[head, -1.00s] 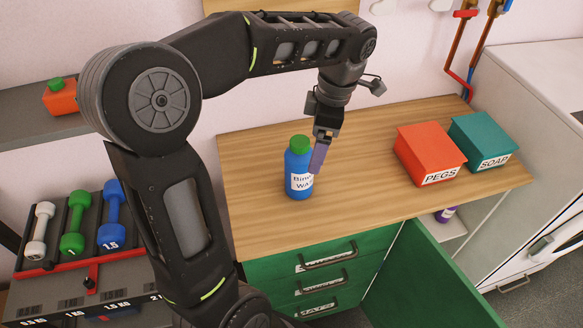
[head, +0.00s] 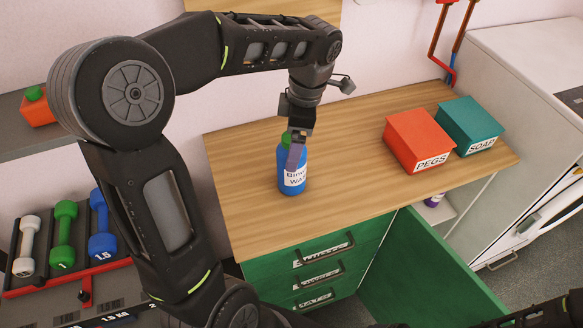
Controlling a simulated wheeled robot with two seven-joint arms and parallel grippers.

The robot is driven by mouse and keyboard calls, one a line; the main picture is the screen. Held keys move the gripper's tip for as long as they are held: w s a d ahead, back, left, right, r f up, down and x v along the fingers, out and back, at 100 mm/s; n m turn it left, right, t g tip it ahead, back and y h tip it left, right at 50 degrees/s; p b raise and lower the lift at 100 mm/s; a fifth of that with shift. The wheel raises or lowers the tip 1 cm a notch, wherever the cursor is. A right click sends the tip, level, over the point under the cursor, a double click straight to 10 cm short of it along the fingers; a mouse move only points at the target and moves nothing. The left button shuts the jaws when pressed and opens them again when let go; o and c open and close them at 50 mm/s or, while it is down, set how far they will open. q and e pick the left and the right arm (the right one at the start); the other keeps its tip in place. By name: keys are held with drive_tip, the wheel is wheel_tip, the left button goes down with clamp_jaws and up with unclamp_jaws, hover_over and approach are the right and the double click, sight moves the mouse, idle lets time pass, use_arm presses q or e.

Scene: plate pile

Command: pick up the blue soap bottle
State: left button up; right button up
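The blue soap bottle (head: 291,180) with a green cap (head: 287,138) and a white label stands upright on the wooden counter (head: 345,165). My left gripper (head: 296,155) reaches down from above at the bottle's upper part. One purple-grey finger crosses in front of the bottle, just below the cap. The other finger is hidden, so I cannot tell whether the fingers span the bottle or touch it. My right gripper is not in view; only a dark piece of my arm shows at the bottom right.
A red PEGS box (head: 418,138) and a teal SOAP box (head: 470,122) stand to the right on the counter. A green cabinet door (head: 425,270) hangs open below. A purple bottle (head: 434,200) sits inside. Dumbbells (head: 64,235) rest on a rack at left.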

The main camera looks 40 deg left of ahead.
use_arm(q)
drive_tip(key=shift+f, duration=0.35)
drive_tip(key=f+p, duration=0.1)
drive_tip(key=f, duration=0.3)
drive_tip(key=shift+s+a+f+p, duration=0.15)
drive_tip(key=shift+a+f+p, duration=0.1)
drive_tip(key=shift+p, duration=0.1)
drive_tip(key=shift+c, duration=0.3)
clamp_jaws()
idle(0.6)
